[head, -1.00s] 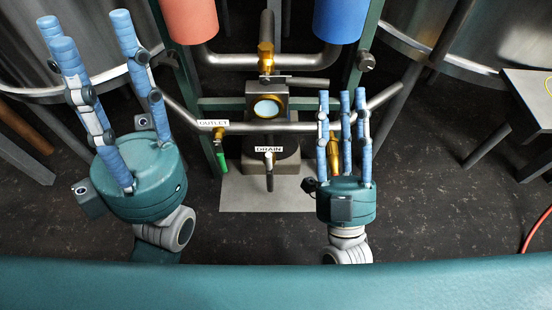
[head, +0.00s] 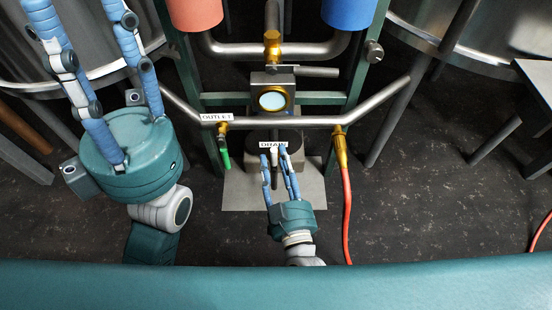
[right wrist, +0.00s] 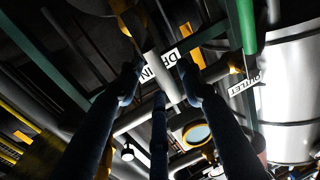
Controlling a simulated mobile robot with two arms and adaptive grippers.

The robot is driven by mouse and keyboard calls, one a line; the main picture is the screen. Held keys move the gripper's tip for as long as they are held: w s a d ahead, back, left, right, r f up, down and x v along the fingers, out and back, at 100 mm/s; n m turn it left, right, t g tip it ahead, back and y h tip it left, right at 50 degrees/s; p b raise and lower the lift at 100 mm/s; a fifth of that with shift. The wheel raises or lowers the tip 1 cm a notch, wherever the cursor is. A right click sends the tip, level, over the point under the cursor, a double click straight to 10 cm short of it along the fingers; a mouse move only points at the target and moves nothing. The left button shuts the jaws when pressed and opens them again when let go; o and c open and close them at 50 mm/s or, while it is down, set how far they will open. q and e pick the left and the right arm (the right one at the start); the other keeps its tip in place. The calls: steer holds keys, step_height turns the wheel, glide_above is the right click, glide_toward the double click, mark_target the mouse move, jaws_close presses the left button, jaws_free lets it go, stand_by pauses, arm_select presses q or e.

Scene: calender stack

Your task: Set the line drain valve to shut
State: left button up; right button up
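The line drain valve sits under the white DRAIN label (head: 273,144) on the horizontal steel pipe. Its lever is mostly hidden by my right fingers in the head view. In the right wrist view, a grey bar that looks like the lever (right wrist: 166,78) lies between my fingertips, across the DRAIN label. My right gripper (head: 279,160) has its fingers up around the lever, apart from each other; firm contact cannot be seen. My left gripper (head: 85,30) is open and empty at the left, well away from the valve.
The outlet valve with a green handle (head: 224,158) hangs left of the drain. A brass fitting with a red hose (head: 347,210) hangs to the right. A round sight glass (head: 272,99) is above. A dark table (head: 540,90) stands at the far right.

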steer(key=shift+w+a, duration=0.2)
steer(key=shift+w, duration=0.65)
jaws_close()
